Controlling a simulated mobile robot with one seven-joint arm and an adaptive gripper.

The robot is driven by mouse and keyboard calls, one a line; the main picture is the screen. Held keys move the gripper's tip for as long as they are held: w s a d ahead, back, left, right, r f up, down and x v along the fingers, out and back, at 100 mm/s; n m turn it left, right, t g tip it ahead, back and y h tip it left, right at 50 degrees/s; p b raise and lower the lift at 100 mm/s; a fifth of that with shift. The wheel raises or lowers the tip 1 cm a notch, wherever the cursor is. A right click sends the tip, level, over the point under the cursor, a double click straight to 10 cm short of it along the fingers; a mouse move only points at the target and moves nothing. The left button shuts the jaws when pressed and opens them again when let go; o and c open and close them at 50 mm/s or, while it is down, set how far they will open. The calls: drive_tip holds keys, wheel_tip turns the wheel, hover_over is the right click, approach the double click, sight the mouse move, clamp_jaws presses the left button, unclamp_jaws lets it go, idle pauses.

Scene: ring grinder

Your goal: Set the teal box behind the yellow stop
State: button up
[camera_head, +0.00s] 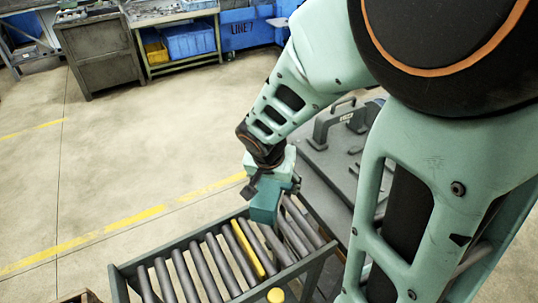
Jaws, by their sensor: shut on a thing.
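The teal box (265,206) hangs below my gripper (270,187), above the far side of the roller conveyor (190,236). My gripper is shut on it, with a dark finger showing at the left; the other finger is mostly hidden. A yellow bar (247,248) lies across the conveyor among the grey rollers, nearer the camera and slightly left of the box. I take this bar as the yellow stop. I cannot tell how far the box is above the rollers.
A dark grey case or machine with a handle (335,125) stands right of my gripper. My arm covers the right side. Open floor (130,150) lies left; benches with blue bins (188,40) stand at the back.

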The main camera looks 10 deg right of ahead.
sight(276, 193)
drive_tip(key=shift+s+a+f+m+h+b, duration=0.1)
drive_tip(key=shift+s+f+m+h+b, duration=0.4)
drive_tip(key=shift+m, duration=0.7)
drive_tip(key=m, duration=0.1)
drive_tip(key=s+m+g, duration=0.1)
drive_tip(key=m, duration=0.1)
drive_tip(key=shift+s+f+h+b, duration=0.25)
drive_tip(key=shift+f+h+b, duration=0.05)
drive_tip(key=shift+f+b, duration=0.1)
wheel_tip(276, 193, down, 9)
drive_tip(key=s+d+m+g+b, duration=0.1)
drive_tip(key=m+g+b, duration=0.1)
drive_tip(key=m+b, duration=0.3)
drive_tip(key=shift+s+d+h+b, duration=0.3)
drive_tip(key=shift+h+b, duration=0.1)
drive_tip(key=shift+b, duration=1.6)
drive_tip(key=shift+f+b, duration=0.35)
drive_tip(key=o, duration=1.7)
